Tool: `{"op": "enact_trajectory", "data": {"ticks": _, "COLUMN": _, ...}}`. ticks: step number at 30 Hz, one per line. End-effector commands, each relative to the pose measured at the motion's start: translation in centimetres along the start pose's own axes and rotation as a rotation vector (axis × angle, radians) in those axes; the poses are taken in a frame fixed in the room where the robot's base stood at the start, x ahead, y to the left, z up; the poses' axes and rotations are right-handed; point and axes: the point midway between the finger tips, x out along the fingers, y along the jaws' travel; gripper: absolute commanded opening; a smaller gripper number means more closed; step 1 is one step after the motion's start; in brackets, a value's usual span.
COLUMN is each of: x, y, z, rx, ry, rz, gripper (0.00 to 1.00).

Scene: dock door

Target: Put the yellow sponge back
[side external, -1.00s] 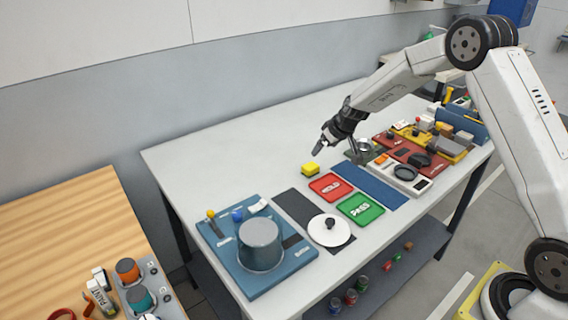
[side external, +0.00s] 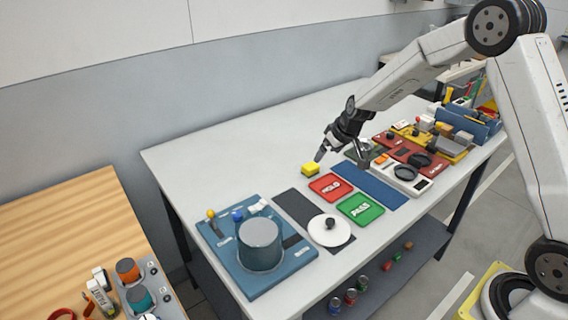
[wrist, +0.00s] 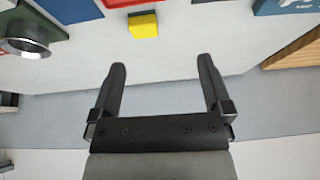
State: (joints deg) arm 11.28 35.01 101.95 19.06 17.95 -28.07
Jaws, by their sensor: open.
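The yellow sponge (side external: 310,169) lies on the white table, just behind the red HOLD tray (side external: 331,187). It also shows in the wrist view (wrist: 143,25), at the top, beyond my fingertips and left of the midline between them. My gripper (side external: 320,156) is open and empty, above and close to the sponge in the side view. In the wrist view my two fingers (wrist: 161,72) are spread apart with bare table between them. I cannot tell the exact height of the fingertips over the table.
The green PASS tray (side external: 361,210) and a blue mat (side external: 369,185) lie beside the red tray. A white disc with a black knob (side external: 329,229) and a blue board with a grey cylinder (side external: 260,244) stand at the front left. Several devices crowd the right. The table's back left is clear.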

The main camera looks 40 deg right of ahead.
Motion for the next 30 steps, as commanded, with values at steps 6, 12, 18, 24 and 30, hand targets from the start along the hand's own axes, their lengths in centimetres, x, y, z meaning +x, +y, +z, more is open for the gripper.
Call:
{"op": "enact_trajectory", "data": {"ticks": 6, "x": -4.4, "y": -3.7, "z": 5.1, "rx": -0.002, "ry": -0.069, "rz": -0.009, "gripper": 1.0}}
{"op": "enact_trajectory", "data": {"ticks": 12, "x": -8.0, "y": -6.3, "z": 10.8, "rx": -0.002, "ry": -0.134, "rz": -0.007, "gripper": 1.0}}
{"op": "enact_trajectory", "data": {"ticks": 18, "x": -11.0, "y": -8.1, "z": 16.7, "rx": -0.003, "ry": -0.19, "rz": 0.002, "gripper": 1.0}}
{"op": "enact_trajectory", "data": {"ticks": 24, "x": -12.5, "y": -8.8, "z": 20.5, "rx": -0.003, "ry": -0.224, "rz": 0.011, "gripper": 1.0}}
{"op": "enact_trajectory", "data": {"ticks": 30, "x": -12.8, "y": -8.9, "z": 21.5, "rx": -0.003, "ry": -0.234, "rz": 0.014, "gripper": 1.0}}
